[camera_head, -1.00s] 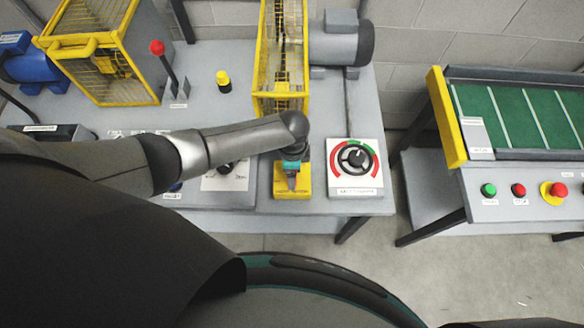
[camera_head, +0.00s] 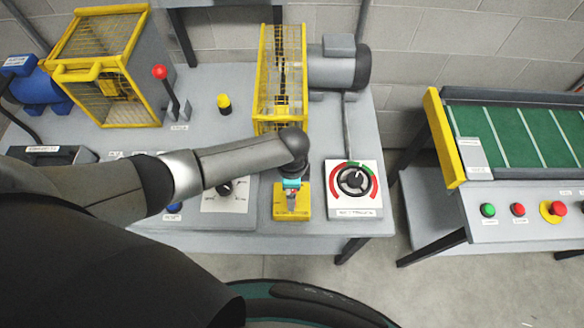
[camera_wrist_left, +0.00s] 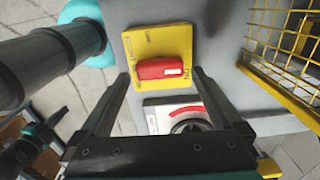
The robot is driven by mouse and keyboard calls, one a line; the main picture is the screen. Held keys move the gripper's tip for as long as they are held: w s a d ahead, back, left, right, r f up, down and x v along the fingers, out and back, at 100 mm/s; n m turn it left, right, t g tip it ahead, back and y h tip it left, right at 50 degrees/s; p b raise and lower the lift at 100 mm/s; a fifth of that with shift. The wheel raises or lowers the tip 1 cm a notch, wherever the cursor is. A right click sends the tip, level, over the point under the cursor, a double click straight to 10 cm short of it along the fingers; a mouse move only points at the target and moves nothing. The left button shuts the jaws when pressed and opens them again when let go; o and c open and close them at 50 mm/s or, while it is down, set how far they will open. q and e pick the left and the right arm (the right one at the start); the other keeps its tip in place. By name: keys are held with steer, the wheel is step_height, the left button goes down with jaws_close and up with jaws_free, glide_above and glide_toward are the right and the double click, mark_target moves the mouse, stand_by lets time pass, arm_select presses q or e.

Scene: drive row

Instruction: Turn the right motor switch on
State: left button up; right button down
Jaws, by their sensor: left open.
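The switch is a yellow plate (camera_head: 291,212) on the bench's front right, mostly covered by my left gripper in the head view. The left wrist view shows the yellow plate (camera_wrist_left: 150,41) with a red handle (camera_wrist_left: 160,69) lying crosswise in the picture. A label reading like "ON" sits by the handle's right end. My left gripper (camera_head: 291,197) is over the plate. In the left wrist view the left gripper (camera_wrist_left: 160,76) is open, with one finger on each side of the handle. I cannot tell whether either finger touches it. My right gripper is out of view.
A white panel with a round black dial (camera_head: 355,181) and red and green arcs is just right of the switch. A yellow mesh guard (camera_head: 280,80) and grey motor (camera_head: 335,66) stand behind. A lever with a red knob (camera_head: 160,72) is further left.

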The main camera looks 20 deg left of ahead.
arm_select(q)
step_height(320, 180, up, 13)
steer(key=p, duration=0.1)
stand_by(0.3)
stand_by(0.5)
